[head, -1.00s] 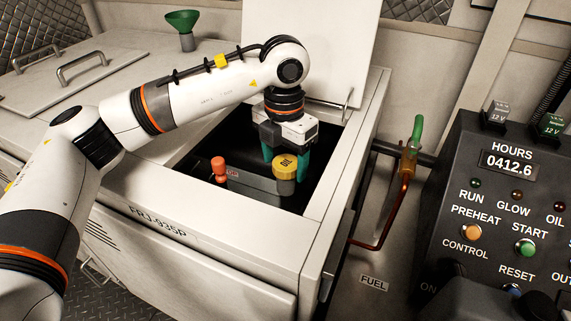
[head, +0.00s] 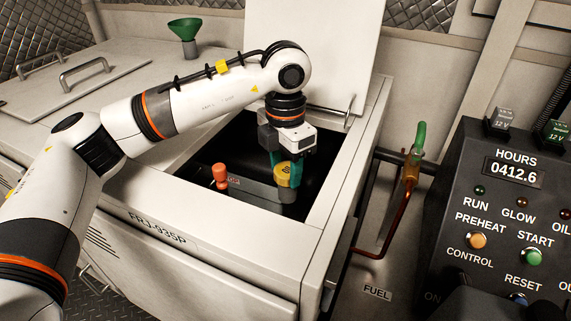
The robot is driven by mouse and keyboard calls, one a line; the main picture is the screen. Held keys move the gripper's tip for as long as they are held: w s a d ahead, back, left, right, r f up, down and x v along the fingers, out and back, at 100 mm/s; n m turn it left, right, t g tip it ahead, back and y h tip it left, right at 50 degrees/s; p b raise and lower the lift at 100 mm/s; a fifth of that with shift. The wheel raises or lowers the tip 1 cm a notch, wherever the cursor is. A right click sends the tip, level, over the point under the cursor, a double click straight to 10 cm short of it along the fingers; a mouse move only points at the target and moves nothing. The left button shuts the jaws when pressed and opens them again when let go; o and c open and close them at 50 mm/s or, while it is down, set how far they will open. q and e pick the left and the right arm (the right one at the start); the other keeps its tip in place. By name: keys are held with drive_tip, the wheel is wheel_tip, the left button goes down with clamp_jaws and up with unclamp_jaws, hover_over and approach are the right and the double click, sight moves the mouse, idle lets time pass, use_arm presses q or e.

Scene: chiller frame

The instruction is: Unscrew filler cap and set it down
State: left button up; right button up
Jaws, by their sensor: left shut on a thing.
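The yellow filler cap (head: 287,180), with dark lettering, is in the open hatch of the white housing in the head view. My left gripper (head: 286,168) points down over it, its green fingers shut on the cap. A grey neck or post (head: 288,196) shows just below the cap. I cannot tell whether the cap is still on its threads. My right gripper is not in view.
An orange-red handle (head: 220,175) stands left of the cap inside the hatch. The raised lid (head: 310,50) is behind. A green funnel (head: 184,33) stands on the flat housing top. A control panel (head: 510,220) is at right.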

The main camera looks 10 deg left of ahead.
use_arm(q)
drive_tip(key=n, duration=0.3)
drive_tip(key=shift+d+b, duration=0.1)
drive_tip(key=shift+b, duration=0.2)
drive_tip(key=n, duration=0.4)
drive_tip(key=shift+d+n+b, duration=0.1)
drive_tip(key=shift+n+b, duration=0.2)
drive_tip(key=n, duration=0.4)
drive_tip(key=shift+d, duration=0.1)
drive_tip(key=n, duration=0.3)
drive_tip(key=shift+b, duration=0.35)
drive_tip(key=o, duration=1.1)
drive_tip(key=shift+c, duration=0.2)
